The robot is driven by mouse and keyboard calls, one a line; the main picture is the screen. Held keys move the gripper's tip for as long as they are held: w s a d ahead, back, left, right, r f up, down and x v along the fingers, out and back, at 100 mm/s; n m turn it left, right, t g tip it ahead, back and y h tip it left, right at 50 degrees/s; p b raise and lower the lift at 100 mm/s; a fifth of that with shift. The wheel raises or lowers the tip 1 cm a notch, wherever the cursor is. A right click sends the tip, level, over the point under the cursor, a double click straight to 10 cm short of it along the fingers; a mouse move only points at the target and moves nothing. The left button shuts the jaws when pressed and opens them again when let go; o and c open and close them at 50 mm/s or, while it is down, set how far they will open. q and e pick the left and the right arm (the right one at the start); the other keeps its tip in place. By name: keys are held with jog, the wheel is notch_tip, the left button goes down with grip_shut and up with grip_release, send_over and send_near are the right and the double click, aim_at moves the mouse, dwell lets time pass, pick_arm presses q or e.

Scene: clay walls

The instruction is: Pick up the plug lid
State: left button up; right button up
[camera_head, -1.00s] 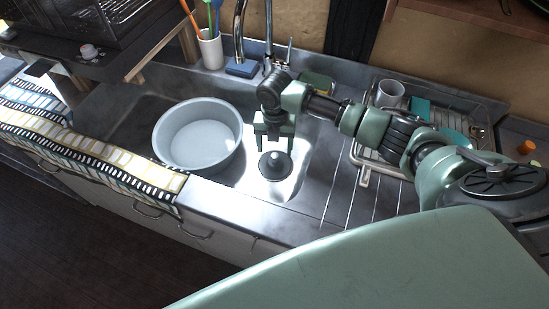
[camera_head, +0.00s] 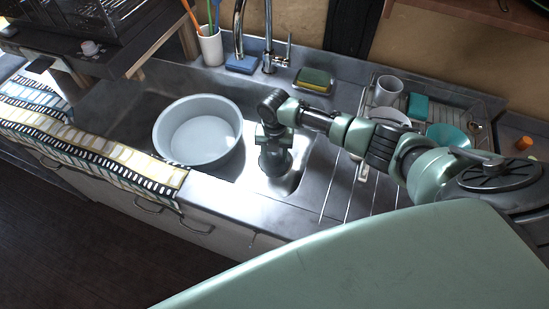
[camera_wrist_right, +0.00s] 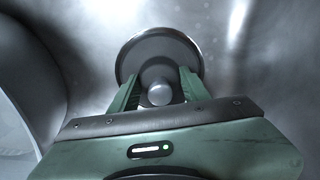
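The plug lid is a dark round disc (camera_wrist_right: 160,50) with a light rim and a rounded knob (camera_wrist_right: 159,94), seen in the right wrist view. It lies in the sink basin. My right gripper (camera_wrist_right: 158,88) is open, with one green finger on each side of the knob and gaps visible between them. In the head view my right gripper (camera_head: 273,140) points down right over the lid (camera_head: 275,165) and hides part of it. My left gripper is not in view.
A pale round basin (camera_head: 160,130) stands in the sink left of my gripper. The tap (camera_head: 268,40) and a sponge (camera_head: 313,79) are behind. A drying rack with a mug (camera_head: 388,90) and a teal bowl (camera_head: 447,137) is at right. A patterned towel (camera_head: 120,160) hangs over the front edge.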

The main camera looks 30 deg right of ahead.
jog(key=shift+c, duration=0.7)
jog(key=shift+r, duration=0.15)
